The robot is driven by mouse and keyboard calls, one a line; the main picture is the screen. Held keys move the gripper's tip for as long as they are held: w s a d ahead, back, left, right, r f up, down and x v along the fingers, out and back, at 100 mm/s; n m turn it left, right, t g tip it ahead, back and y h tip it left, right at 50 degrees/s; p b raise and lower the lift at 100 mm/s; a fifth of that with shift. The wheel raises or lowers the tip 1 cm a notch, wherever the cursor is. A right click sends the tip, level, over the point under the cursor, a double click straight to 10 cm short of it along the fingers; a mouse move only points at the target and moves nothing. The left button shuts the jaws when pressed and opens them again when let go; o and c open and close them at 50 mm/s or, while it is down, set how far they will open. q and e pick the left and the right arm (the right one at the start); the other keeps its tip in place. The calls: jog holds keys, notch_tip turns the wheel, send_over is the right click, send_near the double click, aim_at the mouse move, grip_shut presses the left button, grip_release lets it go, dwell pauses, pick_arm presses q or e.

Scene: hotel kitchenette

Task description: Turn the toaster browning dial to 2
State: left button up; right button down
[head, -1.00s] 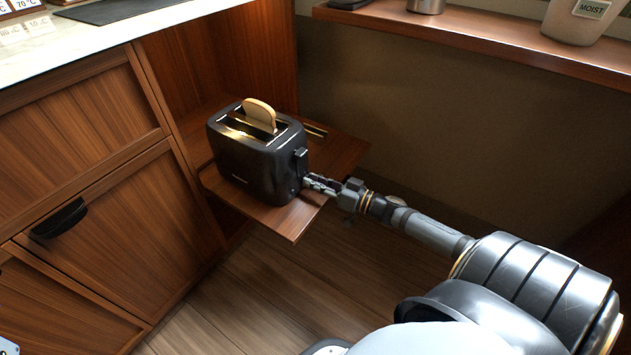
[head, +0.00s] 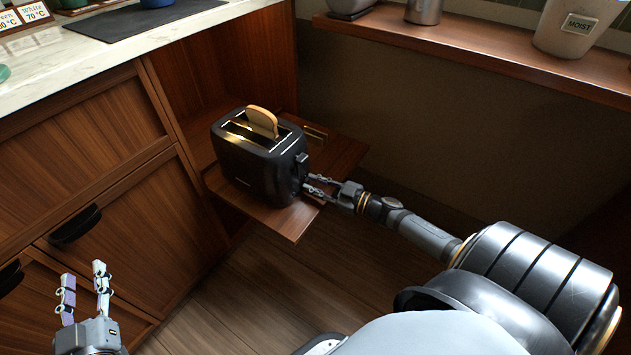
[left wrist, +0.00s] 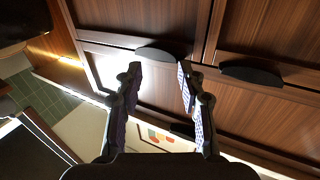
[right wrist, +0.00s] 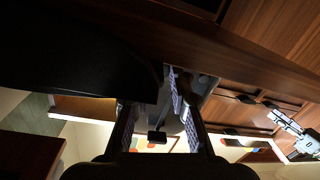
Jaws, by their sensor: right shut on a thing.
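The black toaster (head: 245,168) stands on a wooden pull-out shelf, with a bread slice (head: 262,121) standing up in one slot. Its lever (head: 301,158) is high on the right-hand end. My right gripper (head: 309,184) is at that end, low down below the lever, shut on the browning dial. The dial and its markings are hidden or too small to read, so its setting cannot be told. In the right wrist view the toaster (right wrist: 75,70) is a dark mass above the fingers. My left gripper (head: 84,285) is open and empty at the lower left, away from the toaster.
The shelf (head: 285,222) has a bare front corner. Cabinet doors with a black handle (head: 75,225) lie left, under a pale counter (head: 60,65). A wall ledge (head: 480,38) with a pot (head: 575,30) runs at upper right. The floor before the shelf is clear.

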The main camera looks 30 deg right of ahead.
jog(key=shift+n+p, duration=0.45)
jog(key=shift+n, duration=0.15)
jog(key=shift+n+p, duration=0.35)
jog(key=shift+n, duration=0.25)
pick_arm(q)
jog(key=s+f+g, duration=0.4)
jog(key=f, duration=0.4)
jog(key=s+f+g, duration=0.4)
jog(key=f, duration=0.4)
jog(key=shift+d+f, duration=0.35)
jog(key=shift+d, duration=0.05)
pick_arm(e)
jog(key=c, duration=1.2)
grip_release()
jog(key=shift+v, duration=6)
jog(key=shift+a+r, duration=0.1)
